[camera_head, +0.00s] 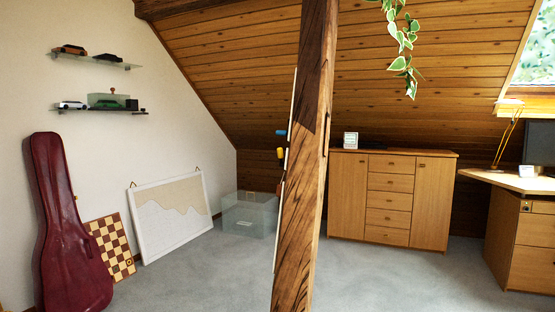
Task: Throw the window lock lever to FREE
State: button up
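I cannot make out a lever marked as the window lock, nor any FREE marking. A small blue knob-like part (281,132) and a yellow one (280,153) stick out to the left of the timber brace (312,150). They sit by a thin pale edge (293,100) running along the brace, and the face they belong to is turned away from view. I cannot tell whether either is the lever. A window (537,50) shows partly at the upper right, with no lever visible on it. My gripper is not in view.
The brace stands tilted in the near middle. Behind it are a wooden cabinet (389,200) and a clear box (249,215). A desk (525,183) is at right. A red instrument case (66,225), chessboard (110,247) and framed board (172,215) lean at left. Grey carpet (200,275) is open.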

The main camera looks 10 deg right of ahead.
aim_at(280, 155)
jog(key=u, duration=0.65)
jog(key=i, duration=0.85)
jog(key=u, duration=0.65)
jog(key=i, duration=1)
jog(key=z, duration=0.7)
jog(key=i, duration=0.75)
jog(key=z, duration=0.55)
